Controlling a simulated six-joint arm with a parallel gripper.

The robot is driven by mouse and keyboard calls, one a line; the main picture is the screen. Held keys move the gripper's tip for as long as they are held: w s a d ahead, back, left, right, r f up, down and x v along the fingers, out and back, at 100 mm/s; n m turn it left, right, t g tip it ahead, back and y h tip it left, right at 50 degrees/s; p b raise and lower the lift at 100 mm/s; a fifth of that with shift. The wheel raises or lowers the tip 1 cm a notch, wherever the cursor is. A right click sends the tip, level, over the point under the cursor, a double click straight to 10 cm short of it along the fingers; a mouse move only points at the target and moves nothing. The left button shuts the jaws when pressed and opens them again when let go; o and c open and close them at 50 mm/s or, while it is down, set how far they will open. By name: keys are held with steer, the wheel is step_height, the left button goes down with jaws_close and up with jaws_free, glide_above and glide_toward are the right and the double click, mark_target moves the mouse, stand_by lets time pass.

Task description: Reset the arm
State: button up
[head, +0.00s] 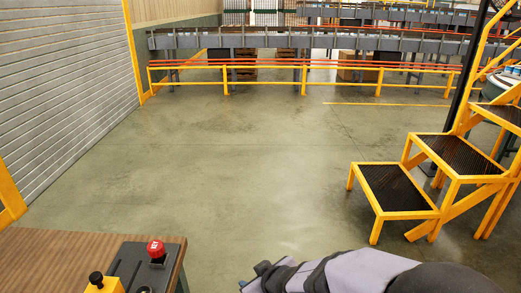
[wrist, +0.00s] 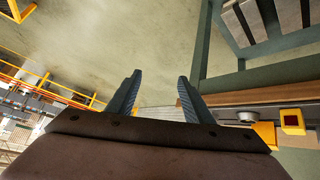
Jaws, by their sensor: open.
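My gripper (wrist: 158,95) shows in the wrist view with its two dark fingers apart and nothing between them. The fingers are hard to make out there.
A wooden table (head: 40,255) at the bottom left carries a control box with a red button (head: 156,248). Yellow steps (head: 395,188) stand at the right. A yellow rail (head: 265,84) and conveyors (head: 290,40) cross the back. The middle floor is clear.

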steer(key=s+d+m+g+h+p, duration=0.1)
steer(key=s+d+m+g+h, duration=0.2)
steer(key=d, duration=0.4)
steer(key=s+d+m+g+h+p, duration=0.1)
steer(key=s+d+m, duration=0.1)
steer(key=s+d, duration=0.4)
steer(key=s+d+m+g+p, duration=0.1)
steer(key=s+d+m+g, duration=0.1)
steer(key=s, duration=0.6)
steer(key=shift+s+d+r+m+g, duration=0.15)
steer(key=shift+d+r+m+g, duration=0.3)
steer(key=shift+d+g, duration=0.3)
